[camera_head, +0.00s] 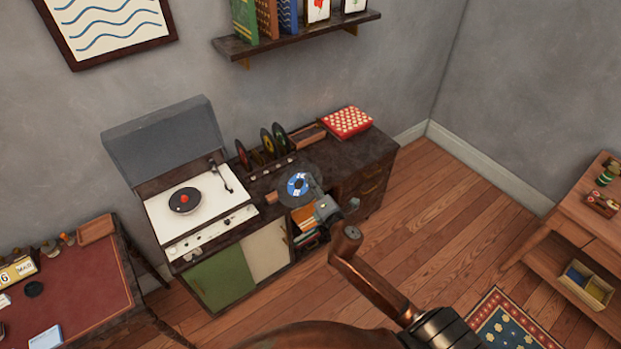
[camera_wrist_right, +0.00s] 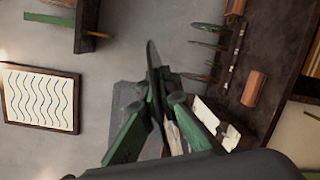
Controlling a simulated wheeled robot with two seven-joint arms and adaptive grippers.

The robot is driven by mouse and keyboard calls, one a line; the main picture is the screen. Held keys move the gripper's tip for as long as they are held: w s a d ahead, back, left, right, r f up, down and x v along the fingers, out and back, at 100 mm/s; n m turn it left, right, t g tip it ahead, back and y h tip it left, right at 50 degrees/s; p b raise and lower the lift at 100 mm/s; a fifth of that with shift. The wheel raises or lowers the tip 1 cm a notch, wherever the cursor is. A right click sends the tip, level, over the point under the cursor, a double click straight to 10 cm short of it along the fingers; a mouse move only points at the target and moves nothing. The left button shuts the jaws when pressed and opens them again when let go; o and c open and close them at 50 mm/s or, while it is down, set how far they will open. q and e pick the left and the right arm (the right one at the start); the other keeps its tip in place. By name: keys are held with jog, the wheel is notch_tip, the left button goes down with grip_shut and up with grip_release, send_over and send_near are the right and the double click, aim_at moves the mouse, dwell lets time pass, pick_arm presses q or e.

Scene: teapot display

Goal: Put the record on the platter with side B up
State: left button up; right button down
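The record (camera_head: 298,185), a dark disc with a blue label, is held tilted above the cabinet by my right gripper (camera_head: 318,206). Its label faces the head camera; its side letter is too small to read. In the right wrist view the record (camera_wrist_right: 153,70) shows nearly edge-on, pinched between the green fingers (camera_wrist_right: 163,103). The record player (camera_head: 200,218) stands to the left with its grey lid raised. Its dark platter (camera_head: 176,205) has a red centre and no large record on it. My left gripper is out of view.
Several upright records (camera_head: 268,143) stand in a rack behind my right gripper. A red dotted box (camera_head: 347,122) lies at the cabinet's right end. A wall shelf (camera_head: 300,36) hangs above. A red-topped desk (camera_head: 75,290) stands at left.

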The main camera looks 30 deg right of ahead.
jog(key=n, duration=0.2)
jog(key=shift+w+r+n, duration=0.1)
jog(key=shift+n, duration=0.2)
jog(key=n, duration=0.5)
jog(key=shift+r+p, duration=0.15)
jog(key=shift+p, duration=0.25)
jog(key=n+p, duration=0.3)
jog(key=n, duration=0.6)
jog(key=shift+r+n, duration=0.1)
jog(key=shift+n, duration=0.2)
jog(key=n+p, duration=1)
jog(key=p, duration=0.1)
jog(key=shift+n, duration=0.3)
jog(key=shift+n+p, duration=0.75)
jog(key=shift+n, duration=0.25)
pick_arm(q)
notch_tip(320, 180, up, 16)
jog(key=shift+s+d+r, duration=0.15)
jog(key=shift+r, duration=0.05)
pick_arm(e)
jog(key=shift+f, duration=0.25)
